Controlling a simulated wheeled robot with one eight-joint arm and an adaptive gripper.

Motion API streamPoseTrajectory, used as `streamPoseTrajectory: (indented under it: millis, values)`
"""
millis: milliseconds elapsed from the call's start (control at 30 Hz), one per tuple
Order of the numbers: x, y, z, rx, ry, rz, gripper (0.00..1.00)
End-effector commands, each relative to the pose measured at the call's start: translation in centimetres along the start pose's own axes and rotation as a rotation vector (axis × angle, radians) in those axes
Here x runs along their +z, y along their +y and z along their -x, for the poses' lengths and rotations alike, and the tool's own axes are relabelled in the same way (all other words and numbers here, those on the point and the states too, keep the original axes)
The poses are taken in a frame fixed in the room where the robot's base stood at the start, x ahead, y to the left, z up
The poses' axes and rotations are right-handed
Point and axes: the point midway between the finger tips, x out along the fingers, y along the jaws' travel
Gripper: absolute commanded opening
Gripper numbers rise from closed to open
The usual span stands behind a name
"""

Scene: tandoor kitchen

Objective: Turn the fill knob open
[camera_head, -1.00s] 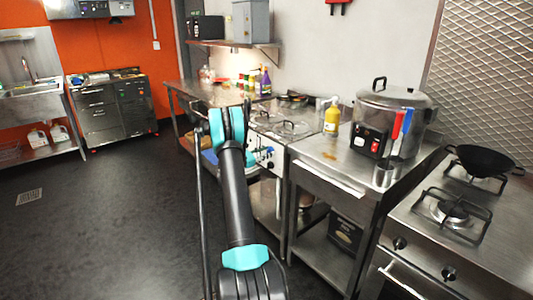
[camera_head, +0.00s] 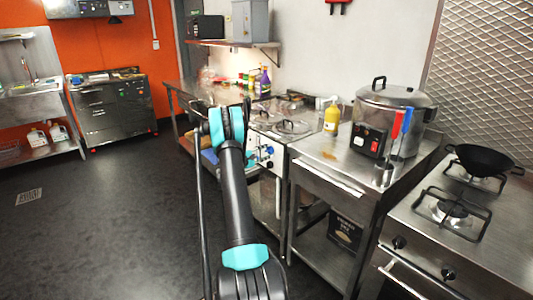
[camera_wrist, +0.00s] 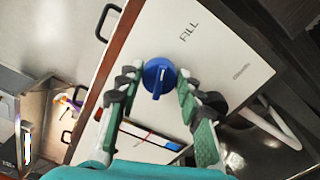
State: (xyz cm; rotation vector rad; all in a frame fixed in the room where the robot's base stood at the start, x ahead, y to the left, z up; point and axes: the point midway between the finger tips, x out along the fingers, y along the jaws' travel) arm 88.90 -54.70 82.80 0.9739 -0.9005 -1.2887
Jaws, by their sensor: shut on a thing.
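The fill knob (camera_wrist: 159,77) is a round blue knob with a raised grip bar, on a white panel (camera_wrist: 225,62) below the word FILL in the wrist view. My gripper (camera_wrist: 158,80) is shut on the knob, one green-padded finger on each side. The knob's bar points roughly up and down in the wrist view, slightly slanted. My fingers are hidden there.
A steel table (camera_head: 330,160) with a large cooker (camera_head: 393,115) and a yellow bottle (camera_head: 332,117) stands to the right. Beyond it is a gas stove (camera_head: 480,225) with a black wok (camera_head: 482,160). The floor (camera_head: 100,220) on the left is clear.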

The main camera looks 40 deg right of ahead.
Motion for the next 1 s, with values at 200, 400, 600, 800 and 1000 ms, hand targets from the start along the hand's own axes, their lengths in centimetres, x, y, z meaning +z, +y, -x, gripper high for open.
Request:
streamPoseTrajectory:
  millis: [200,400,600,800,1000]
  values:
    - [0.05,-0.18,0.04,-0.002,-0.001,-0.168,0.07]
    - [0.04,-0.24,0.05,-0.002,-0.002,-0.279,0.07]
    - [0.04,-0.28,0.05,-0.002,-0.002,-0.342,0.07]
    - [0.04,-0.3,0.05,-0.002,-0.002,-0.366,0.07]
    - [0.04,-0.31,0.05,-0.003,-0.002,-0.368,0.07]
